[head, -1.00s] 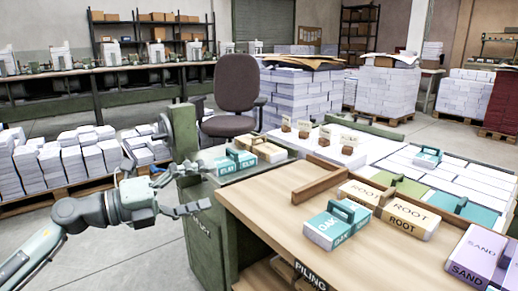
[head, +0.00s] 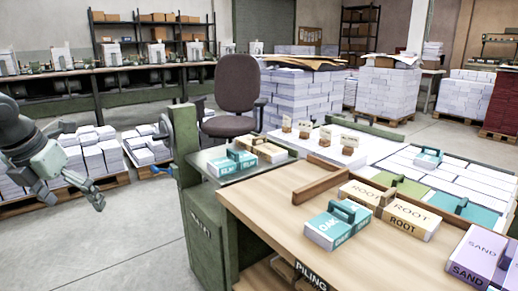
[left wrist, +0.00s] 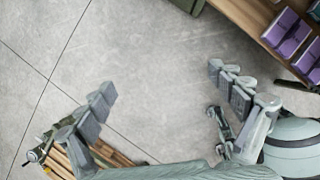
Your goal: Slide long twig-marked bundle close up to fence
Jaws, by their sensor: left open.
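No bundle has a readable twig mark in these views. A brown wooden fence (head: 318,187) stands along the table's back side, behind the OAK and ROOT bundles. My left gripper (head: 84,166) is open and empty, far left of the table and over the floor. In the left wrist view its spread fingers (left wrist: 160,80) have only bare floor between them. My right gripper is not seen.
A grey side surface (head: 215,172) holds teal and tan bundles. An office chair (head: 236,95) stands behind it. Paper stacks (head: 85,155) on a pallet lie at left. The floor (head: 120,250) left of the table is clear. Purple bundles (left wrist: 291,35) show in the wrist view.

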